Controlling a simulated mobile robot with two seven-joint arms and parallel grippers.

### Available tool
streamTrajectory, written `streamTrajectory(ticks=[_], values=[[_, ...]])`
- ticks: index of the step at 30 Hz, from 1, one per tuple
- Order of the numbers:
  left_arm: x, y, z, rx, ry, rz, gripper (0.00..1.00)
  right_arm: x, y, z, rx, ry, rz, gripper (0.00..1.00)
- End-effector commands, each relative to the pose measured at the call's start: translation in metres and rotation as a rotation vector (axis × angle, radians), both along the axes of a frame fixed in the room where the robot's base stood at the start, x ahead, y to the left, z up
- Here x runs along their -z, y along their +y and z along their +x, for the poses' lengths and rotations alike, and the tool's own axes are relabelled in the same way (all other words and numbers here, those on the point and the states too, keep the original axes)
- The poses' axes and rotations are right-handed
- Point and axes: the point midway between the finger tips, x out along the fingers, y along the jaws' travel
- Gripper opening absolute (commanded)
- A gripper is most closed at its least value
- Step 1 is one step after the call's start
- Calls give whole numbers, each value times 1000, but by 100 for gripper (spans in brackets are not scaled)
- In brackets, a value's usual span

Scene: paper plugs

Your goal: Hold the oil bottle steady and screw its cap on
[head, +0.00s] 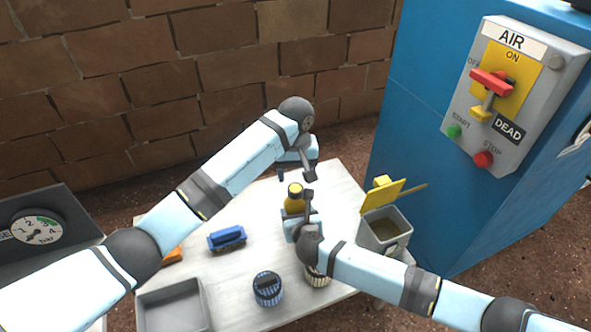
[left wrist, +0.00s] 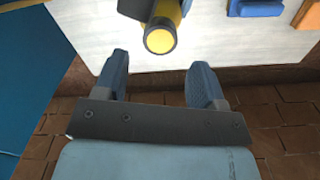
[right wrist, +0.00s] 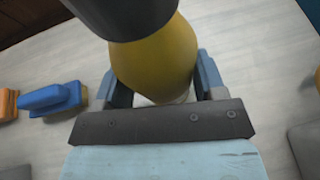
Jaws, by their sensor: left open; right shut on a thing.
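The yellow oil bottle (head: 292,204) stands upright on the white table. Its cap (head: 295,188), dark-sided with a yellow top, sits at the bottle's mouth; how tight it is I cannot tell. In the left wrist view the cap's round top (left wrist: 160,40) faces me. My right gripper (head: 294,219) is shut on the bottle's body, and the yellow body (right wrist: 155,65) fills the space between its fingers in the right wrist view. My left gripper (head: 297,172) is open and empty, behind and above the bottle, apart from the cap.
A blue block-like item (head: 227,238) and an orange one (head: 172,256) lie left. Two striped jars (head: 267,290) stand in front. A grey tray (head: 150,303) is front left. A grey bin (head: 385,240) with a raised yellow lid is right, beside a blue cabinet (head: 420,110).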

Motion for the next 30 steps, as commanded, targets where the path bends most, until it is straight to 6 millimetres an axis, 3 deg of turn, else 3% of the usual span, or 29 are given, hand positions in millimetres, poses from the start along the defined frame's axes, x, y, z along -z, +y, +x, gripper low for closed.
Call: streamTrajectory(ticks=[7, 19, 23, 30], values=[[-20, 0, 0, -256, 0, -1, 64, 0, 0, 0, 0, 0, 0, 0], [-20, 0, 0, -285, 0, 0, 64, 0, 0, 0, 0, 0, 0, 0], [-10, 1, 0, -285, 1, 1, 64, 0, 0, 0, 0, 0, 0, 0], [27, 1, 0, -285, 1, 3, 64, 0, 0, 0, 0, 0, 0, 0]])
